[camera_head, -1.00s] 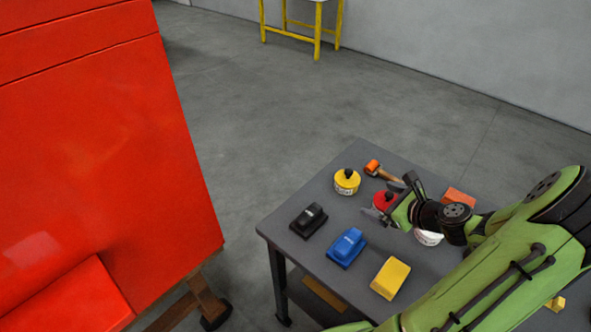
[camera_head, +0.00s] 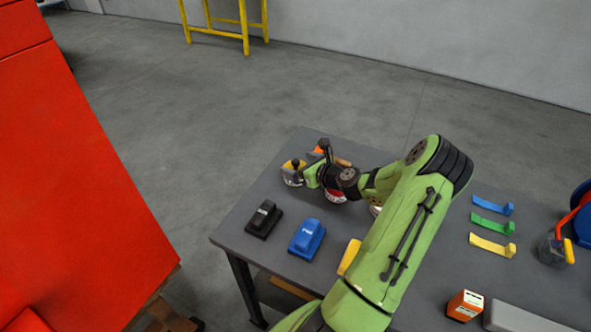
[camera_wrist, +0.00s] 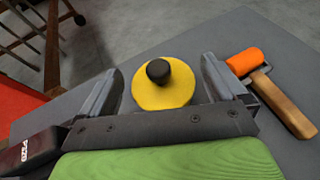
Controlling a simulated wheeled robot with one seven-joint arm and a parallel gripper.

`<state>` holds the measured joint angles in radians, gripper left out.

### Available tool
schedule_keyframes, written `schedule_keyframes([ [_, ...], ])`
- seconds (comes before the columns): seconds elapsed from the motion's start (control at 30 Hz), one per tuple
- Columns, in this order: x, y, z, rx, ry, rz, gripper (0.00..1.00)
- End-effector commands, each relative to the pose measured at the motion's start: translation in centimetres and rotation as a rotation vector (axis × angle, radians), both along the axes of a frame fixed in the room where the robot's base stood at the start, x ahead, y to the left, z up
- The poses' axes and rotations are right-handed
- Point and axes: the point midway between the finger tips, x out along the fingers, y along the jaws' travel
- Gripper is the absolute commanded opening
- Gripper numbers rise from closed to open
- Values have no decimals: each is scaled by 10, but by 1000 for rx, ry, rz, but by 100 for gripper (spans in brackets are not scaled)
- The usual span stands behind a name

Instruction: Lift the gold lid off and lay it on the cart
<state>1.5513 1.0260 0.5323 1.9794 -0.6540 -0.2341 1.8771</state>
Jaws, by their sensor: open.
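The gold lid (camera_head: 288,165) is a round yellow disc with a black knob, on a tin near the far left of the grey cart top (camera_head: 262,185). In the wrist view the lid (camera_wrist: 150,97) lies between my open fingers, with its knob upright. My gripper (camera_wrist: 161,68) has one finger on each side of the lid; I cannot tell whether they touch it. In the head view my gripper (camera_head: 293,173) is over the tin and partly hides it.
A hammer with an orange head (camera_wrist: 245,62) lies close right of my gripper. A red tin (camera_head: 335,195) is under my wrist. A black block (camera_head: 263,218) and a blue block (camera_head: 306,239) stand nearer. Coloured brackets (camera_head: 492,225) lie at right.

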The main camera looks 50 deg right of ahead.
Motion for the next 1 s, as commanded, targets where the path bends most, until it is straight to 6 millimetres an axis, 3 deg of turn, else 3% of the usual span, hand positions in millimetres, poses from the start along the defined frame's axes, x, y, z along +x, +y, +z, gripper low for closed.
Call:
schedule_keyframes([
  [0.2, 34, -2, -14, 0, 0, 2, 98],
  [0.43, 36, -3, -15, 0, 1, 1, 98],
  [1.0, 34, -3, -18, 2, 9, 1, 11],
])
